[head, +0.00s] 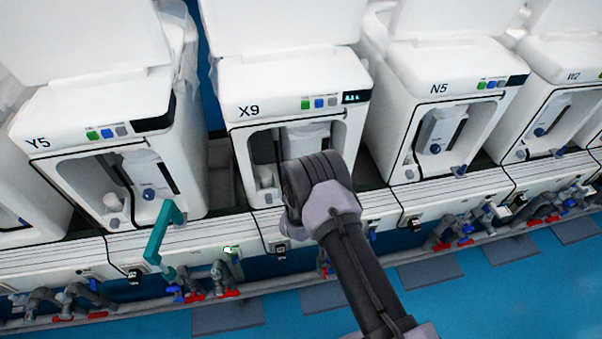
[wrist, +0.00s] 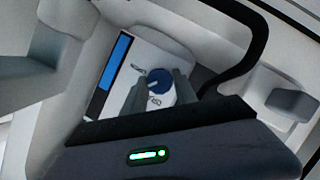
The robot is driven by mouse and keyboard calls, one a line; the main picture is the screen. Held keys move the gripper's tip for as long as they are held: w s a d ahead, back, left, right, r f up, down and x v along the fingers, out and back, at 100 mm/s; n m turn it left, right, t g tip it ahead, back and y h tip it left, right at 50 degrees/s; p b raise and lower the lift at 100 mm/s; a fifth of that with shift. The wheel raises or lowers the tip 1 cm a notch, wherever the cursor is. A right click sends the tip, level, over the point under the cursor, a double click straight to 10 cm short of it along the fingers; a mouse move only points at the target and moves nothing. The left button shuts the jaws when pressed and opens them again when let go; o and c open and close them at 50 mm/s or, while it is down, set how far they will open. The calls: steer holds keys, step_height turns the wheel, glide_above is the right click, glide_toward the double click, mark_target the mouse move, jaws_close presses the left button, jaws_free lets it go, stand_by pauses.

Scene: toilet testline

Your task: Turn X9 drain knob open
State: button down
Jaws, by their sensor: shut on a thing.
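The X9 unit (head: 243,88) is a white machine in the middle of the head view, with an open front bay. My arm reaches into that bay and hides the drain knob and my gripper there. In the wrist view the drain knob (wrist: 159,80) is a round blue dial with a pale pointer mark, on a white panel. My gripper (wrist: 160,88) has its two grey fingers on either side of the knob, shut on it. A blue strip (wrist: 111,73) is left of the knob. The small printing beside the knob is too small to read.
The Y5 unit (head: 80,115) stands left, with a teal handle (head: 163,232) below its bay. The N5 unit (head: 440,75) stands right. Pipes with red and blue valves (head: 205,290) run low along the front. The blue floor (head: 480,300) is clear.

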steer(key=shift+d+m+g+y, duration=0.15)
steer(key=shift+m+g+y, duration=0.45)
steer(key=shift+m, duration=0.6)
steer(key=shift+m+y+b, duration=0.6)
steer(key=shift+m+y, duration=0.2)
steer(key=shift+m, duration=0.2)
steer(key=c, duration=1)
jaws_free()
steer(key=shift+o, duration=0.2)
steer(key=p+v, duration=0.5)
steer(key=v, duration=1.2)
steer(key=shift+d+r+p, duration=0.2)
steer(key=shift+r+p, duration=0.1)
steer(key=shift+p, duration=0.05)
